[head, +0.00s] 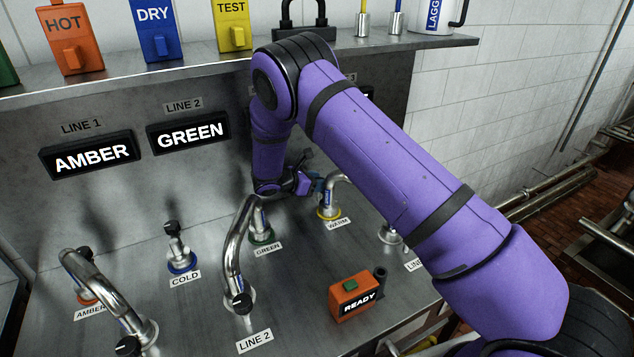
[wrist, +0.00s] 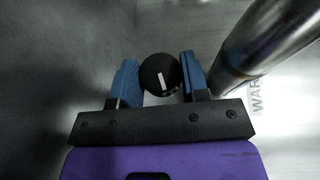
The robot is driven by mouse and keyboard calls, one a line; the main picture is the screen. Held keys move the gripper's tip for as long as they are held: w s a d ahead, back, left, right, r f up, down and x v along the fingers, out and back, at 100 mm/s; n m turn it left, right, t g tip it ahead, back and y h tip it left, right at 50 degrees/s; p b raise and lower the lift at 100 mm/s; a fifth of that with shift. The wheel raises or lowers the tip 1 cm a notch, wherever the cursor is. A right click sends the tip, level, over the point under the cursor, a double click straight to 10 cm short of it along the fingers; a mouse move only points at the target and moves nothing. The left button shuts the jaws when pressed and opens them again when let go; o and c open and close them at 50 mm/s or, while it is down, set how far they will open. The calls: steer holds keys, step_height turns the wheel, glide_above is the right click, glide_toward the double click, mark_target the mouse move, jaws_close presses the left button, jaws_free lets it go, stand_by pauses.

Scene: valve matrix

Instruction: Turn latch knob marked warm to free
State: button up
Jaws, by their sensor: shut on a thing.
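My gripper (wrist: 160,78) has its two blue fingers on either side of a round black knob (wrist: 160,72) with a white pointer line. The line runs nearly up and down in the wrist view, tilted slightly. The gripper is shut on this knob. In the head view, the warm fitting (head: 329,212) has a yellow collar, a bent pipe and a "WARM" label (head: 338,224). My gripper (head: 315,184) is just left of that pipe; the knob itself is hidden there.
The cold valve (head: 178,250) and the green-collared fitting (head: 262,232) stand to the left. A tall bent pipe (head: 233,240) rises near my gripper. An orange "READY" box (head: 354,297) sits in front. "AMBER" (head: 92,156) and "GREEN" (head: 188,132) displays are on the back panel.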

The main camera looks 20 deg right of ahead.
steer(key=shift+s+n+t+y, duration=0.1)
steer(key=shift+n+t+y, duration=0.5)
steer(key=shift+n+t, duration=0.75)
steer(key=o, duration=0.6)
steer(key=shift+o, duration=0.2)
